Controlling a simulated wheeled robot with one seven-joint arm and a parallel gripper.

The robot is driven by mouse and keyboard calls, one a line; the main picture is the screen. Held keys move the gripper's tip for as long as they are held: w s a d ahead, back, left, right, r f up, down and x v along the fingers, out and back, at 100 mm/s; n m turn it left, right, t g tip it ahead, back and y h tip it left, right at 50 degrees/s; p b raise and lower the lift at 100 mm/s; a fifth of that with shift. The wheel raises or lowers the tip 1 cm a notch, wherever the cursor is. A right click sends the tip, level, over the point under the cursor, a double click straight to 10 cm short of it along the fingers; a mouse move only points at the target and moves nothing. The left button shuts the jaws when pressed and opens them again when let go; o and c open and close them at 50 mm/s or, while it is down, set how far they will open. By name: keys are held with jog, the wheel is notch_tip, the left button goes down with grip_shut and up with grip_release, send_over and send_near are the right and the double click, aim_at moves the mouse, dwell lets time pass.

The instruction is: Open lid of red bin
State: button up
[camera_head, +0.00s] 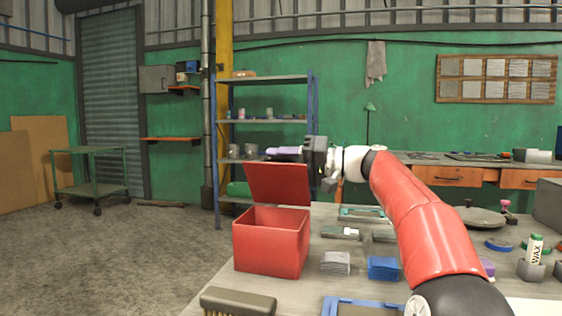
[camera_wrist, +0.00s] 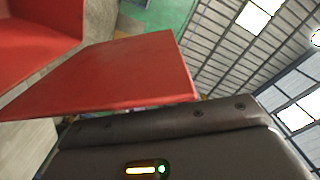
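The red bin (camera_head: 270,248) stands on the left end of the workbench in the head view. Its red lid (camera_head: 279,184) is raised and stands nearly upright at the back of the opening. My gripper (camera_head: 284,151) is above the top edge of the lid, pointing left. In the wrist view the lid (camera_wrist: 120,78) spans the left and middle, and part of the bin (camera_wrist: 38,35) shows at the upper left. The fingertips are too small and partly hidden, so I cannot tell their opening or whether they touch the lid.
The workbench (camera_head: 305,288) holds a brush (camera_head: 238,302), blue pads (camera_head: 383,268), grey pads (camera_head: 336,262) and a wax bottle (camera_head: 534,249) on the right. A metal shelf (camera_head: 268,120) stands behind the bin. The floor (camera_head: 140,250) to the left is clear, with a green cart (camera_head: 90,170) farther back.

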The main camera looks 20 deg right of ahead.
jog(key=shift+d, duration=0.1)
jog(key=b+v, duration=0.1)
jog(key=v, duration=0.6)
jog(key=shift+s+d, duration=0.25)
